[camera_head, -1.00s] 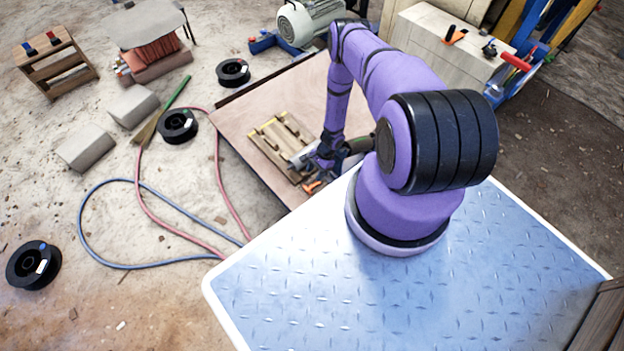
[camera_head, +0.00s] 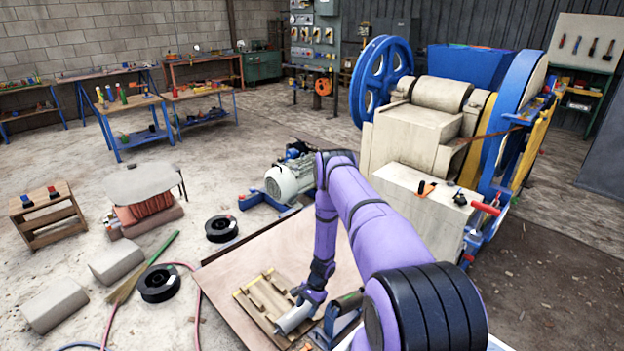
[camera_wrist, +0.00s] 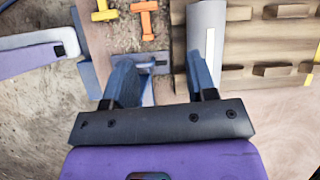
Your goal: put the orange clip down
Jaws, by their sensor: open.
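In the wrist view my gripper (camera_wrist: 163,75) is open, with two blue-grey fingers and no orange piece between them. An orange T-shaped piece (camera_wrist: 145,19), which looks like the orange clip, lies beyond the fingertips near the top edge, apart from them. A yellow-orange piece (camera_wrist: 104,12) lies to its left. In the head view a small orange piece (camera_head: 305,346) shows at the bottom edge, below my gripper, partly cut off. Another orange-and-black clip-like piece (camera_head: 427,188) sits on the pale block at the crusher.
A slatted wooden rack (camera_head: 262,303) lies on the low board (camera_head: 222,285), beside my gripper. A grey cylinder (camera_wrist: 206,35) is close to the right finger. A small metal plate (camera_wrist: 150,64) shows between the fingers. The crusher (camera_head: 412,135) stands behind; a motor (camera_head: 290,180) stands behind the board.

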